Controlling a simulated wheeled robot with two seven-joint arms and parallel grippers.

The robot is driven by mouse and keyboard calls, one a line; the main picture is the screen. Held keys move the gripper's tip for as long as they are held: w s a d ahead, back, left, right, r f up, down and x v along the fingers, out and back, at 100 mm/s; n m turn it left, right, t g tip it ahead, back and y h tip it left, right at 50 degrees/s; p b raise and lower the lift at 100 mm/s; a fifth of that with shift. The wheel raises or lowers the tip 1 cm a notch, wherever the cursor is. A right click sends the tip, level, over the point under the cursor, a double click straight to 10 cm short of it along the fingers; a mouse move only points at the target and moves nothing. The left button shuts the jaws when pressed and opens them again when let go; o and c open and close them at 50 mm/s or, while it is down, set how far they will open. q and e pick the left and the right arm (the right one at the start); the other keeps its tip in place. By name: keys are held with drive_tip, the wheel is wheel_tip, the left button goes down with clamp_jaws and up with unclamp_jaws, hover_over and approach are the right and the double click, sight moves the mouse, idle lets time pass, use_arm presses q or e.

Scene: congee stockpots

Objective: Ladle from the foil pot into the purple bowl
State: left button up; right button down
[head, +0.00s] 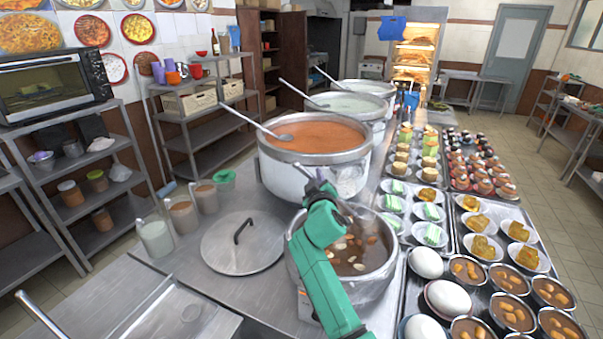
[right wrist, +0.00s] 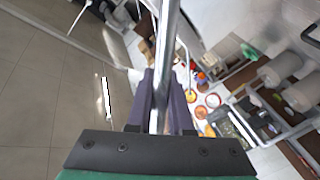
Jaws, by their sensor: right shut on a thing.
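My right gripper (head: 318,188) is above the back rim of the front pot, its green arm crossing that pot. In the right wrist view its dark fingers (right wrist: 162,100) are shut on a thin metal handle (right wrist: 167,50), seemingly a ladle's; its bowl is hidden. The front pot (head: 376,288) is shiny and crinkled like foil, and holds brown stew with pale pieces. White-filled bowls stand right of it; the middle one (head: 430,303) has a dark reddish rim, and I cannot tell whether it is the purple bowl. My left gripper is not in view.
A big pot of orange soup (head: 300,180) stands behind, with two paler pots beyond; ladles rest in them. A round lid (head: 243,257) lies left of the front pot, beside several cups (head: 183,216). Trays of small dishes (head: 431,212) fill the right side.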

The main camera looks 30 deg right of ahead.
use_arm(q)
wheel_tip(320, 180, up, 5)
drive_tip(key=p, duration=0.4)
use_arm(e)
drive_tip(key=d+m, duration=0.2)
drive_tip(key=d, duration=0.2)
wheel_tip(320, 180, down, 8)
drive_tip(key=b, duration=0.8)
use_arm(q)
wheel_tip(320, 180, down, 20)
drive_tip(key=b, duration=1.1)
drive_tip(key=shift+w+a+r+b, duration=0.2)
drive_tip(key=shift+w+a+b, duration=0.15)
drive_tip(key=shift+b, duration=0.05)
use_arm(e)
drive_tip(key=w+a+f+n, duration=0.1)
drive_tip(key=a+f+n, duration=0.2)
drive_tip(key=a, duration=0.6)
drive_tip(key=shift+w+a+f, duration=0.25)
drive_tip(key=shift+w+f, duration=0.05)
drive_tip(key=shift+f, duration=0.6)
use_arm(q)
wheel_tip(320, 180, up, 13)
drive_tip(key=p, duration=1.3)
use_arm(e)
wheel_tip(320, 180, up, 15)
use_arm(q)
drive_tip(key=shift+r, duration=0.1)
